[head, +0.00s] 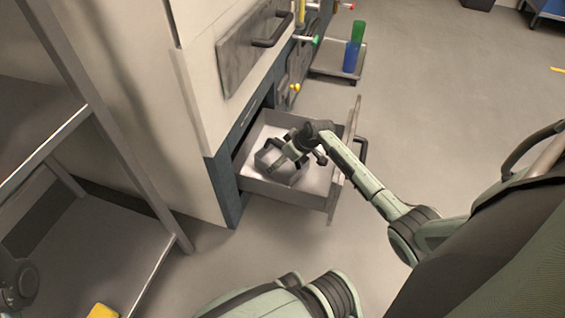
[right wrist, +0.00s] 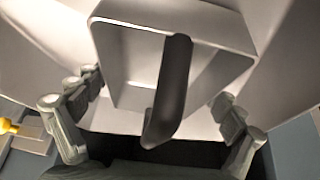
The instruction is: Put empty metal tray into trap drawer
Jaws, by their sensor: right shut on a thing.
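The grey metal tray (head: 284,177), a small square box with a dark bar handle, is inside the pulled-out drawer (head: 285,192) in the head view. In the right wrist view the tray (right wrist: 215,45) fills the upper middle, with its dark handle (right wrist: 170,90) running between my fingers. I see nothing in its visible interior. My right gripper (head: 290,152) reaches into the drawer from above and is shut on the tray, its fingers (right wrist: 158,110) to either side of the handle. Whether the tray rests on the drawer floor is unclear.
The drawer's front panel (head: 350,150) stands out to the right of the cabinet (head: 222,175). A closed panel with a dark handle (head: 270,43) is above. A low platform (head: 330,72) holds a green and blue bottle (head: 354,47). Shelving (head: 100,245) stands left; floor is open right.

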